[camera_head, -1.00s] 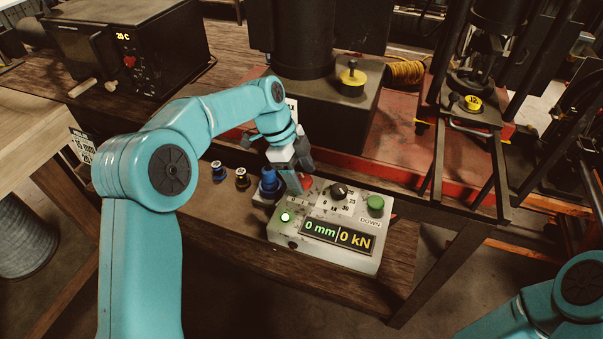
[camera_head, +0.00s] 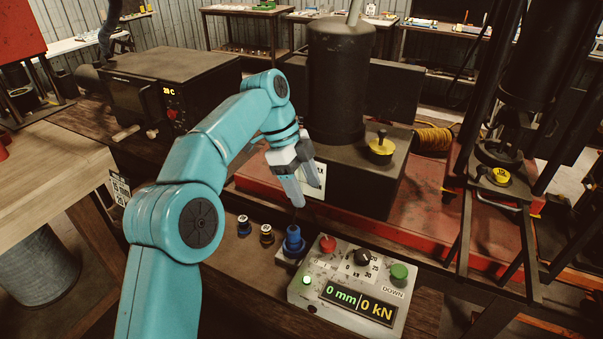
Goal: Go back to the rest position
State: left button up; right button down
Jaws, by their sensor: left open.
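My left gripper (camera_head: 310,197) is open and empty, pointing down in the air above the control box. Its arm comes in from the left. The control box (camera_head: 345,284) stands on the dark wooden bench, with a red button (camera_head: 327,243), a black knob (camera_head: 362,257) and a green button (camera_head: 399,272) on top. Its display (camera_head: 358,304) reads 0 mm and 0 kN, and a green lamp (camera_head: 306,280) is lit. A blue fitting (camera_head: 293,241) stands just left of the box, below the gripper. My right gripper is out of view.
A black heater unit (camera_head: 165,85) reading 20 C is at the back left. The black cylinder (camera_head: 337,80) and the red-based press (camera_head: 430,225) stand behind and right.

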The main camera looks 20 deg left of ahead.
pick_arm(q)
jog(key=shift+v, duration=0.75)
jog(key=shift+r, duration=0.1)
